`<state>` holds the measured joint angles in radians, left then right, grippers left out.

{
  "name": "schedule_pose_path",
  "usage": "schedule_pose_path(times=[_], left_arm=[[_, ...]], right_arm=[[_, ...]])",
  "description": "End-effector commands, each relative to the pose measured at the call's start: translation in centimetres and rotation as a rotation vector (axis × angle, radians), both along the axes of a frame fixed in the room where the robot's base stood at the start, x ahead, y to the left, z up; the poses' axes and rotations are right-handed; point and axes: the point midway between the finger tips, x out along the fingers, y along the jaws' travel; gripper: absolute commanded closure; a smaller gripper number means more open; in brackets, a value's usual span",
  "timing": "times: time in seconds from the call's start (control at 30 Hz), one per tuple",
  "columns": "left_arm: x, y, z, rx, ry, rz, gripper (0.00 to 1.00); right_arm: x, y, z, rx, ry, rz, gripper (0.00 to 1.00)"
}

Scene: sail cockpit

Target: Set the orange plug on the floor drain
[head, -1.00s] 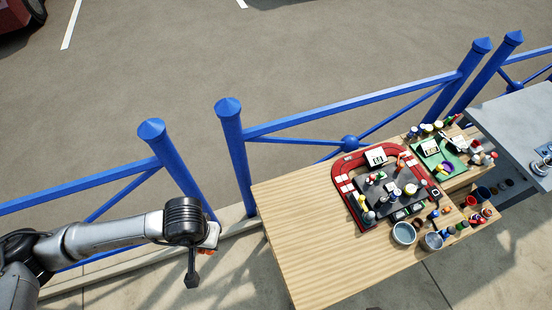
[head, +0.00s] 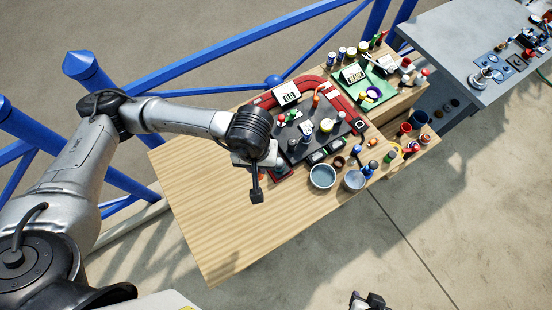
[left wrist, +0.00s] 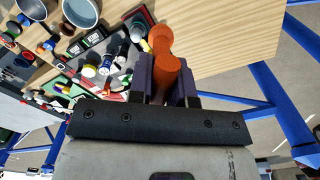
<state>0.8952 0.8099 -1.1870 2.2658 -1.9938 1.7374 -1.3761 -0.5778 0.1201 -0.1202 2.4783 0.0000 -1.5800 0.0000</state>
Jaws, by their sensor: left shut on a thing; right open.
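In the left wrist view the orange plug (left wrist: 165,62) is a rounded, knobbed piece held between the dark fingers of my left gripper (left wrist: 166,88), which is shut on it. In the head view my left gripper (head: 262,172) is over the near left part of the red-rimmed cockpit (head: 347,104) on the wooden table; its wrist hides most of the plug and the surface below. The cockpit's dark floor (head: 293,151) carries several small parts. I cannot make out the floor drain. My right gripper (head: 370,301) is partly seen at the bottom edge, open, beyond the table.
Bowls (head: 322,176) and several small bottles stand along the cockpit's near right side. A green tray (head: 378,84) with small items lies farther back. A grey bench (head: 455,45) is at the right. Blue railing (head: 225,45) runs behind. The table's left front (head: 205,210) is bare.

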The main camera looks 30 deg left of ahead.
Motion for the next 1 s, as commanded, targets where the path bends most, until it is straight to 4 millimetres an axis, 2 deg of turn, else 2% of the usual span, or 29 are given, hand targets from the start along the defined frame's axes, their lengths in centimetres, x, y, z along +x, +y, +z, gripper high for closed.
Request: schedule_pose_path(times=[0.03, 0.3, 0.5, 0.73, 1.0], left_arm=[[0.0, -0.3, -2.7, -0.001, -0.001, 0.042, 1.0], [0.0, -1.3, -7.7, 0.0, 0.003, 0.289, 1.0], [-0.2, -1.8, -10.9, 0.005, 0.002, 0.452, 1.0], [-0.4, -2.1, -13.1, 0.011, -0.001, 0.585, 1.0], [-0.3, -1.9, -14.2, 0.016, -0.001, 0.654, 1.0]], right_arm=[[0.0, 0.0, -3.4, 0.001, 0.001, 0.0, 0.57], [-0.1, 0.1, -11.7, 0.003, 0.003, -0.001, 0.57], [-0.1, 0.1, -17.0, 0.003, 0.003, -0.001, 0.57], [-0.1, 0.1, -20.8, 0.003, 0.003, -0.001, 0.57], [-0.1, 0.0, -22.4, 0.001, 0.002, 0.0, 0.57]])
